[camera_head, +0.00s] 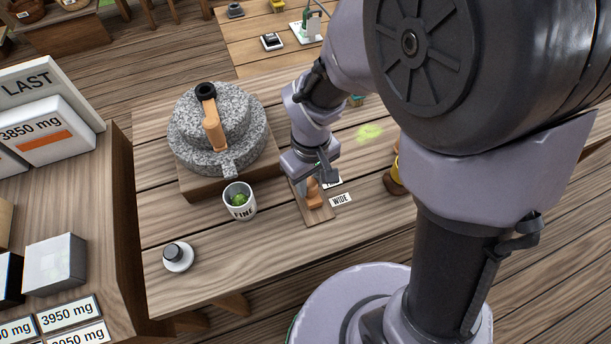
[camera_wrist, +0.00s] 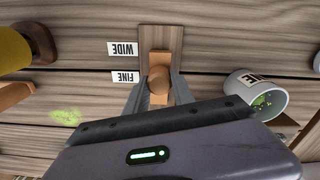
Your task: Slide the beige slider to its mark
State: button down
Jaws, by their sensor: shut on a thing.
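The beige slider (camera_head: 313,190) has a rounded wooden knob and sits on a wooden slide board (camera_head: 318,214) on the workbench. In the wrist view the slider (camera_wrist: 158,82) stands between the two fingers of my gripper (camera_wrist: 158,92), which is shut on its knob. In the head view my gripper (camera_head: 316,172) comes down over the slider from above and hides part of it. A label reading WIDE (camera_head: 341,199) lies beside the board. In the wrist view the FINE label (camera_wrist: 125,77) lies level with the slider, and the WIDE label (camera_wrist: 123,49) is farther along.
A stone hand mill (camera_head: 216,135) with a wooden handle stands left of my gripper. A white FINE cup (camera_head: 240,201) with green bits stands in front of it. A white round item with a dark knob (camera_head: 178,256) stands near the bench's front left. Green powder (camera_head: 370,132) lies behind.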

jog(key=shift+s+d, duration=0.25)
jog(key=shift+s, duration=0.55)
jog(key=shift+s+d, duration=0.2)
jog(key=shift+s, duration=0.55)
jog(key=c, duration=1)
grip_release()
notch_tip(320, 180, up, 17)
jog(key=p, duration=0.8)
notch_tip(320, 180, up, 5)
jog(key=m+t+y, duration=0.1)
jog(key=m+t, duration=0.1)
jog(key=m, duration=0.2)
send_over(315, 202)
jog(key=s+d, duration=0.1)
jog(key=d, duration=0.2)
jog(key=s+d+r+m+t+y, duration=0.1)
jog(key=s+d+r+m+t, duration=0.1)
jog(key=s+r+m, duration=0.3)
jog(key=shift+s+d+m+t+b, duration=0.15)
jog(key=shift+m+t+b, duration=0.3)
jog(key=shift+m+t, duration=0.4)
